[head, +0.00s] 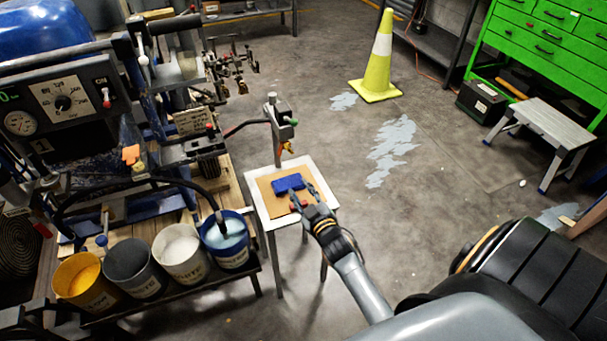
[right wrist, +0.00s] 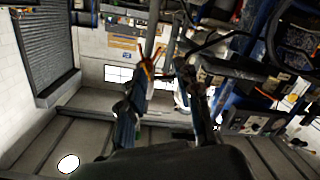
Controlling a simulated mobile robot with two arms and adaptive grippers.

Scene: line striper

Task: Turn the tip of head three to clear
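A spray head on an upright post (head: 280,125), with an orange and yellow tip at its lower end, stands just behind a small white table. I cannot read a number on it or tell how its tip is turned. Several more spray heads (head: 232,66) sit on the striper farther back. My right gripper (head: 301,188) is open, its fingers over the table in front of the head. In the right wrist view, the open fingers (right wrist: 162,102) have an empty gap, with an orange part (right wrist: 148,66) beyond them. My left gripper is not in view.
A blue block (head: 289,183) lies on cardboard on the white table (head: 258,213). Paint buckets (head: 180,255) stand on a low shelf at left, beside the striper's control panel (head: 62,103).

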